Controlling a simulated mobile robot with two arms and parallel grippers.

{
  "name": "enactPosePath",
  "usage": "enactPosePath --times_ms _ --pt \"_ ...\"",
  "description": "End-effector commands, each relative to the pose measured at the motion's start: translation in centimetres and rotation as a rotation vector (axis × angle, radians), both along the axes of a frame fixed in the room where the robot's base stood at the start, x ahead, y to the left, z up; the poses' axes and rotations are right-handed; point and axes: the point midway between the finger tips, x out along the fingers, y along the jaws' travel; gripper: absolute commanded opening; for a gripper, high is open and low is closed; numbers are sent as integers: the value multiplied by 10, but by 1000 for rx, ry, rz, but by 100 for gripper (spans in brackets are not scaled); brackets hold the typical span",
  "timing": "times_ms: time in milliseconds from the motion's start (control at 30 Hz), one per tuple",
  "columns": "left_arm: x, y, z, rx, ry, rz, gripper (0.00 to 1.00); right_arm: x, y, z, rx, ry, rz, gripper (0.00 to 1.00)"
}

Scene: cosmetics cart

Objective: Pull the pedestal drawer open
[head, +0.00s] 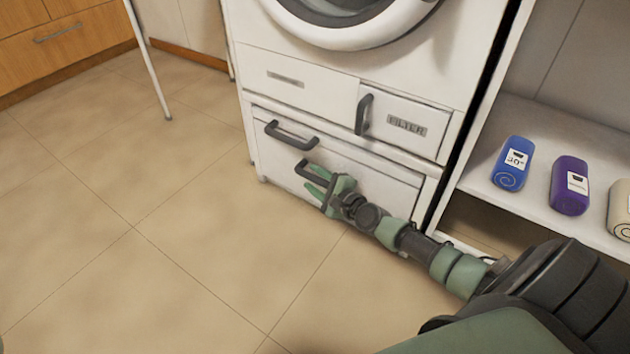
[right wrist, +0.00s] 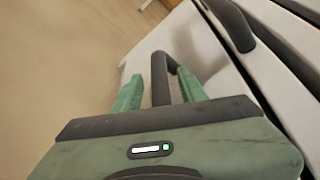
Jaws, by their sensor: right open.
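The white pedestal (head: 385,185) stands under the white washing machine, and its front carries two dark bar handles. The upper handle (head: 291,136) is free; it also shows at the top right of the right wrist view (right wrist: 231,24). The lower handle (head: 308,164) is at my right gripper (head: 320,184). In the right wrist view the lower handle (right wrist: 160,75) runs between the two green fingers of my right gripper (right wrist: 160,90), which are open with a gap on each side. The pedestal front looks closed.
Above the pedestal are a dispenser panel (head: 300,82) and a filter flap (head: 405,125) with a dark handle. A white shelf (head: 530,205) with rolled blue (head: 513,163) and purple (head: 570,185) towels stands at right. The tiled floor (head: 200,240) in front is clear.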

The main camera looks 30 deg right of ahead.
Motion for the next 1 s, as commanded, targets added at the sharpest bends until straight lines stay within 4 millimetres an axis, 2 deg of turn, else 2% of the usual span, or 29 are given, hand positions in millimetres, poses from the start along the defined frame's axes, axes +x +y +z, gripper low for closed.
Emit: enactPosePath --times_ms 200,233,367,400,1000 --pt "0 0 0 0 1 0 46 1 0 0 -1 0 0 41" --pt "0 0 0 0 1 0 46 1 0 0 -1 1 1 39" --pt "0 0 0 0 1 0 46 0 0 0 -1 1 1 2" --pt "0 0 0 0 1 0 46 0 0 0 -1 1 1 0" --pt "0 0 0 0 -1 0 46 0 0 -1 -1 2 0 0"
